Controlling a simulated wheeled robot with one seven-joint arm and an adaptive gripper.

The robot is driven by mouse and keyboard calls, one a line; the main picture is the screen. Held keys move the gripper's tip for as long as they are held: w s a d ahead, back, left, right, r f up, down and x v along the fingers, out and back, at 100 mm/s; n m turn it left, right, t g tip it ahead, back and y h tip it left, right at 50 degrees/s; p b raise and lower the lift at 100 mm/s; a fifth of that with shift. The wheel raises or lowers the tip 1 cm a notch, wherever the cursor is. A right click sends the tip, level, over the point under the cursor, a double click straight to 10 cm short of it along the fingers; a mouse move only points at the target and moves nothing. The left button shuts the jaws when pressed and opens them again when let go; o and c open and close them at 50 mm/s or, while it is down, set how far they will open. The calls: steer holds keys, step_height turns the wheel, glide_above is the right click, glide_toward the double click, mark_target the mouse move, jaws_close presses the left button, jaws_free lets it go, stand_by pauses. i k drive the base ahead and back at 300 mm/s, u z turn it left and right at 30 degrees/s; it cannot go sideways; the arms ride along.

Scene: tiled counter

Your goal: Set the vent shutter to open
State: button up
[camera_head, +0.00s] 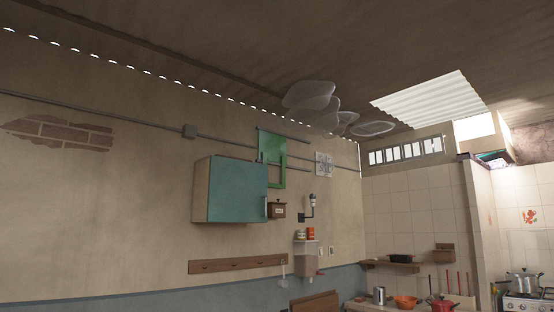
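No part is clearly identifiable as the vent shutter at this distance. A green panel with a green frame (280,178) is on the wall above the teal cabinet; its lower part shows the wall through it. A white patterned square (323,164) is on the wall to its right. A barred opening (405,151) is high on the tiled wall at the right, with bright light between its bars. My gripper is not in view.
A teal wall cabinet (236,191) juts out below the green panel. A small brown box (277,210) is beside it. A peg rail (236,264) hangs lower. Pale translucent shapes (310,95) are near the ceiling. A stove with a pot (523,283) is at the right.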

mark_target(272, 147)
steer(key=u, duration=0.1)
steer(key=k, duration=0.4)
steer(key=z, duration=1.1)
steer(key=i, duration=1.65)
steer(key=z, duration=0.65)
steer(key=i, duration=1.6)
steer(key=u, duration=0.45)
steer(key=i, duration=1.3)
steer(key=u, duration=1.75)
steer(key=i, duration=0.85)
steer(key=u, duration=0.65)
